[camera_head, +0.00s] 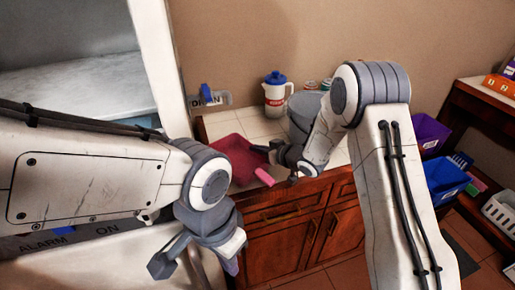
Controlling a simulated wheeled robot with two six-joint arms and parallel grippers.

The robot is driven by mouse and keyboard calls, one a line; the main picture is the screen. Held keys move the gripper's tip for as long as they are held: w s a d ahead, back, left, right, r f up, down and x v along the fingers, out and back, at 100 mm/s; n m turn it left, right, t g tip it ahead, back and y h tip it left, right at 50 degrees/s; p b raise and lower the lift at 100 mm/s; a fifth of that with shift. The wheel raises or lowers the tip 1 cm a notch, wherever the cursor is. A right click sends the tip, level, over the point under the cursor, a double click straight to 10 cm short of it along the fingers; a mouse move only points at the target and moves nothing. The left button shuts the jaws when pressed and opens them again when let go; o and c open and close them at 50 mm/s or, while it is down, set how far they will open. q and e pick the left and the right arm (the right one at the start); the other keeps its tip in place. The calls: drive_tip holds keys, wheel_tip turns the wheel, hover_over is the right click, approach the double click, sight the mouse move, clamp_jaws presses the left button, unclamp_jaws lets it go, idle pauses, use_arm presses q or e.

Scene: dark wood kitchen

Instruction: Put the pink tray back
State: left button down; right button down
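The pink tray (238,158), dark pink-red, lies on the tiled counter left of centre, tilted in the picture, its near end at the counter's front edge. A lighter pink piece (264,177) shows at its right side, perhaps a handle. My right gripper (275,166) is at the tray's right side, its fingers apart; I cannot tell whether it touches the tray. My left gripper (196,264) is lower, in front of the counter, open and empty, away from the tray.
A white jug with a blue lid (275,94) and small cans (310,85) stand at the counter's back. A grey round container (303,115) is partly behind my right arm. A white cabinet (75,90) stands left. Purple (430,132) and blue (444,178) bins are at right.

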drive_tip(key=shift+f, duration=0.15)
drive_tip(key=c, duration=1.1)
unclamp_jaws()
